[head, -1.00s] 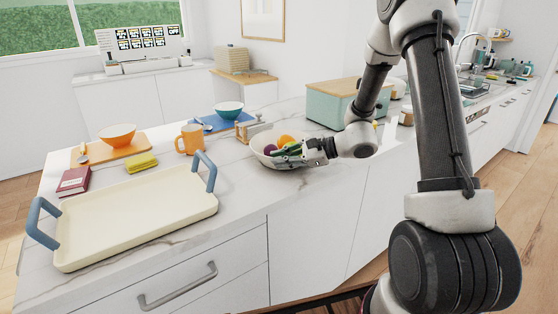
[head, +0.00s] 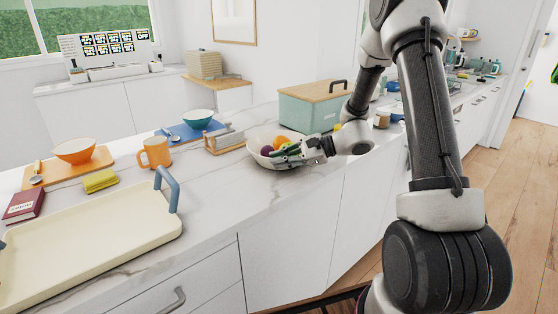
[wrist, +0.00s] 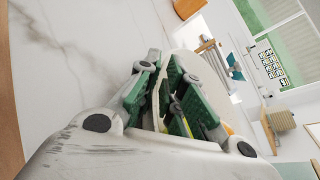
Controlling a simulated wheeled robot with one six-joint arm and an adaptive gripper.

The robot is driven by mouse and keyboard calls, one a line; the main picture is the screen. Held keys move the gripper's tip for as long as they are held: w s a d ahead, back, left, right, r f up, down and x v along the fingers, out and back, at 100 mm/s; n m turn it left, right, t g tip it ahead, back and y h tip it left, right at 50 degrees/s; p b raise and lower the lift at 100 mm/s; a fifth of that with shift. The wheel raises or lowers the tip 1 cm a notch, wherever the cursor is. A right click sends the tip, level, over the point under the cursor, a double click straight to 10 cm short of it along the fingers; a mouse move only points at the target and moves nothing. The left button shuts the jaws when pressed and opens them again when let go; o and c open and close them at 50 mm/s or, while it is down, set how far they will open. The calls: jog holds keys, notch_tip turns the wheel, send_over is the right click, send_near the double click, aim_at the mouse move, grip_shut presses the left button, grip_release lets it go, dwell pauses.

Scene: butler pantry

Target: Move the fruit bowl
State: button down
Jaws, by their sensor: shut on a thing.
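The fruit bowl (head: 256,158) is white and stands near the front edge of the marble counter, looking upright; I cannot tell whether it touches the surface. A purple fruit (head: 267,150) and an orange fruit (head: 281,142) show inside it. My gripper (head: 287,152) reaches in from the right and is shut on the bowl's near right rim. In the wrist view the green pads of my gripper (wrist: 165,98) stand on both sides of the rim, and the pale bowl (wrist: 205,70) spreads behind them. The gripper hides part of the contents.
A wooden rack (head: 223,143) stands left of the bowl. A teal box with a wooden lid (head: 308,113) stands behind it to the right. An orange mug (head: 155,153) and a cream tray (head: 90,235) are farther left. Bare marble lies in front of the tray-to-bowl stretch.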

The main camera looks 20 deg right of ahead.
jog(key=shift+w+d, duration=0.1)
jog(key=shift+d, duration=0.1)
jog(key=c, duration=1.5)
grip_release()
jog(key=v, duration=1.2)
